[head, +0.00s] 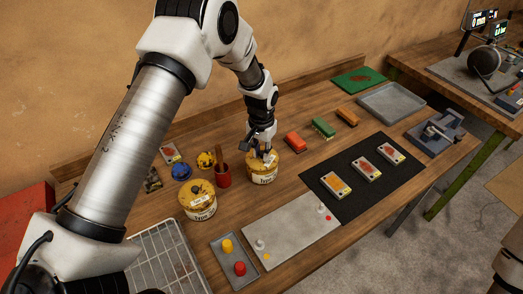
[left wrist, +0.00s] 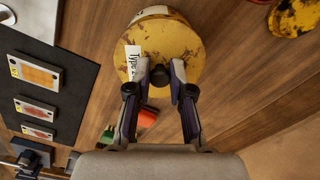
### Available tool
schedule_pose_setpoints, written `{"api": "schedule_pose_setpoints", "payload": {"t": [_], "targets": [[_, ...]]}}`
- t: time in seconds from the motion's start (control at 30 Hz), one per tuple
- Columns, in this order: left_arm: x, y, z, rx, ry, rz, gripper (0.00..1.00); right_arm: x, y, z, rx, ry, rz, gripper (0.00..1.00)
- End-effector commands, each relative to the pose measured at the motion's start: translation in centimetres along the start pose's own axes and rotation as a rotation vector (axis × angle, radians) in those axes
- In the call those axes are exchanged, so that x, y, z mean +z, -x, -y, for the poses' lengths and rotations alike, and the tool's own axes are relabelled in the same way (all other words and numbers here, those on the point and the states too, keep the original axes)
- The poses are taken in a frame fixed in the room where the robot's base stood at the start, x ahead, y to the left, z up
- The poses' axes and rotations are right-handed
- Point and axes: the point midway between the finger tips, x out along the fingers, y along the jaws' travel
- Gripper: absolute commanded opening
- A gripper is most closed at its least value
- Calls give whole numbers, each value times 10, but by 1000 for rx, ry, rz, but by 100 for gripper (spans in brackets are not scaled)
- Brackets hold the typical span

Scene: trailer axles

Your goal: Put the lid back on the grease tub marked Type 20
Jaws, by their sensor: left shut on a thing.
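A yellow grease tub (head: 263,176) with a white label stands on the bench, under my left gripper (head: 263,153). Its worn yellow lid (left wrist: 180,45) shows from above in the left wrist view, with a paper tag (left wrist: 132,66) starting "Type"; the number is not clear. My left gripper (left wrist: 160,76) is shut on the dark knob of this lid. The lid lies level over the tub, and I cannot tell whether it is fully seated. A second yellow tub (head: 200,210) stands nearer, with a tagged lid (head: 196,192) on top. My right gripper is out of view.
A red cup (head: 223,177) with a brown handle stands left of the held lid. Red (head: 295,142), green (head: 323,128) and orange (head: 346,117) brushes lie to its right. A black mat (head: 345,201) and grey plate (head: 290,232) lie in front. A wire rack (head: 165,262) is front left.

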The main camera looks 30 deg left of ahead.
Motion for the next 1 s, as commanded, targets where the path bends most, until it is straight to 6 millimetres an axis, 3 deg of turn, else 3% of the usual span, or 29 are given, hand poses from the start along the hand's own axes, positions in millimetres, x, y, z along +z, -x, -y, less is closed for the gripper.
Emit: {"api": "schedule_pose_setpoints", "payload": {"t": [0.27,0.3,0.37,0.6,0.7,1.0], "targets": [[0,0,0,0,0,0,0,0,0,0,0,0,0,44],[0,0,0,0,0,0,28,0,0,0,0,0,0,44],[0,0,0,0,0,0,49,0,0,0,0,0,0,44],[0,0,0,0,0,0,50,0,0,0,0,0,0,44],[0,0,0,0,0,0,75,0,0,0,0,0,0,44],[0,1,0,0,0,0,75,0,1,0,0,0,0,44]]}}
